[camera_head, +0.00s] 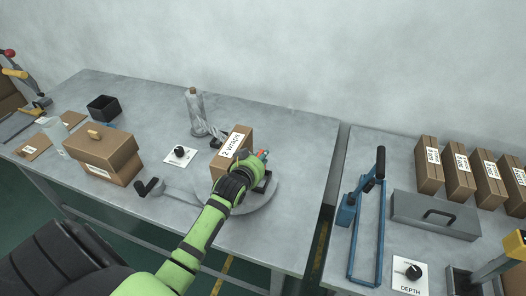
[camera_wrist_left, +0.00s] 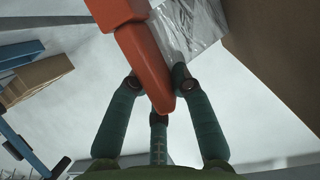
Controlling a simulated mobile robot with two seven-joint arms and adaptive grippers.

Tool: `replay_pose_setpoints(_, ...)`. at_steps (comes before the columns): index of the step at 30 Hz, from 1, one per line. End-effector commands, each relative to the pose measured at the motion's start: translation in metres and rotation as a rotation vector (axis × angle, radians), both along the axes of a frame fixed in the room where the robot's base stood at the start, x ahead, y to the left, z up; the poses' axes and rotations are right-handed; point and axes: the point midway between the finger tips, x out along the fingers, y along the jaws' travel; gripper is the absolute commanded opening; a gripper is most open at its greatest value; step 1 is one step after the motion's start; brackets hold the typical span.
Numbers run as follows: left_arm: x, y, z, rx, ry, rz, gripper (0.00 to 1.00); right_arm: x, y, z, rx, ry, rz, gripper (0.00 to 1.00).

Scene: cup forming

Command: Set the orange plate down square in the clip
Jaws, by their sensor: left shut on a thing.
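My left gripper (camera_head: 254,166) is over the grey round disc (camera_head: 262,204) on the table, beside a labelled cardboard box. In the left wrist view its fingers (camera_wrist_left: 154,86) are closed around the orange plate (camera_wrist_left: 143,62), which sits between the fingertips and runs up past them. In the head view only a small bit of orange (camera_head: 263,153) shows beyond the fingers; the hand hides the rest. A dark block (camera_head: 266,184) at the hand's right may be the clip, but I cannot tell. My right gripper is not in view.
The labelled box (camera_head: 217,165) stands close at the hand's left. A clear bottle (camera_head: 194,103), a dial on a card (camera_head: 179,155) and a brown box (camera_head: 104,157) are farther left. A blue lever frame (camera_head: 351,225) stands on the right table. The back middle of the table is clear.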

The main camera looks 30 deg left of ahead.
Motion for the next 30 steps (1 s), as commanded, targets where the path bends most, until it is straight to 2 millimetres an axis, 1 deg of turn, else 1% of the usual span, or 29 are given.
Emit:
replay_pose_setpoints(1, 0.006, 0.001, 0.002, 0.002, -0.002, 0.019, 0.0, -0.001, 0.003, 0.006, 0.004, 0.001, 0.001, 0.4)
replay_pose_setpoints(6, 0.013, 0.002, -0.002, 0.002, -0.002, 0.046, 0.0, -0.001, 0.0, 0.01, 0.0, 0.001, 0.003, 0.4)
replay_pose_setpoints(13, 0.013, 0.003, -0.004, 0.001, -0.002, 0.049, 0.0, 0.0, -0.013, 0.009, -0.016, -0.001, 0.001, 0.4)
replay_pose_setpoints(19, 0.013, 0.003, -0.003, 0.001, -0.002, 0.048, 0.0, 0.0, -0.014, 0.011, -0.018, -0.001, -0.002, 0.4)
replay_pose_setpoints(23, 0.012, 0.002, -0.001, 0.003, -0.005, 0.047, 0.0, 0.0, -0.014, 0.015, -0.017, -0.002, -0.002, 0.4)
replay_pose_setpoints(30, 0.012, 0.002, -0.02, 0.003, -0.006, 0.047, 0.0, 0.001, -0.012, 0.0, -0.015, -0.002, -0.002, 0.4)
